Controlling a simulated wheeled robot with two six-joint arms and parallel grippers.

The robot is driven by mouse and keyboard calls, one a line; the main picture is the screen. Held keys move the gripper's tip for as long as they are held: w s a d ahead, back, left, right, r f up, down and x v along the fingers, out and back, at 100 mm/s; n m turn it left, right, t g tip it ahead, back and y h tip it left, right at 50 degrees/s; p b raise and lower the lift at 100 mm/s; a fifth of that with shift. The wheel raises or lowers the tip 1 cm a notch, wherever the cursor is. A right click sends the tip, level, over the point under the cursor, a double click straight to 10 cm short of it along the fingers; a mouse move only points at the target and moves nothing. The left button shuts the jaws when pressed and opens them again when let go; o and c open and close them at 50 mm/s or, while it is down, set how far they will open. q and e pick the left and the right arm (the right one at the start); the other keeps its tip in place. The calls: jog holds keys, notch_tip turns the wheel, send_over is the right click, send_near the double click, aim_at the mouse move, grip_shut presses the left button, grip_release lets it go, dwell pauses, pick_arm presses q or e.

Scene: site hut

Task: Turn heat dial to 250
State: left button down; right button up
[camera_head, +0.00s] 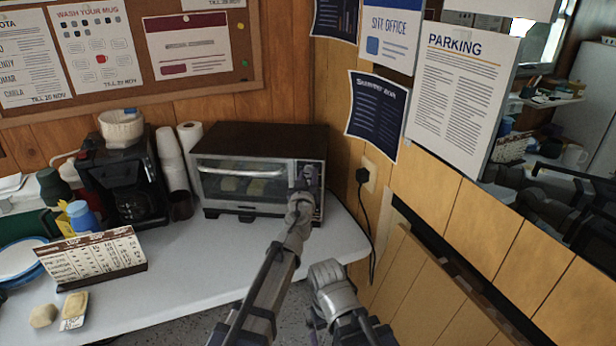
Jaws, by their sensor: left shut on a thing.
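The toaster oven (262,135) stands at the back right of the white counter, with a brown top, a silver front and a glass door. Its control panel (318,207) is a narrow strip at the right of the front. My left gripper (309,178) is at the upper part of this panel and shut on a dial there. The gripper covers the dial, so its pointer and markings cannot be read. Bread-like pieces show dimly behind the closed glass door. My right arm is low in the middle of the view, apart from the oven, and its fingers do not show.
A black coffee maker (117,172), stacked white cups (170,155) and a dark mug (181,206) stand left of the oven. A folded calendar card (92,258) is at the front left of the counter (190,275). A black cord (364,225) hangs on the right wall.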

dwell(0.4)
pick_arm(q)
jog(key=m, duration=0.8)
jog(key=shift+m, duration=0.4)
jog(key=m, duration=2)
jog(key=shift+m, duration=0.7)
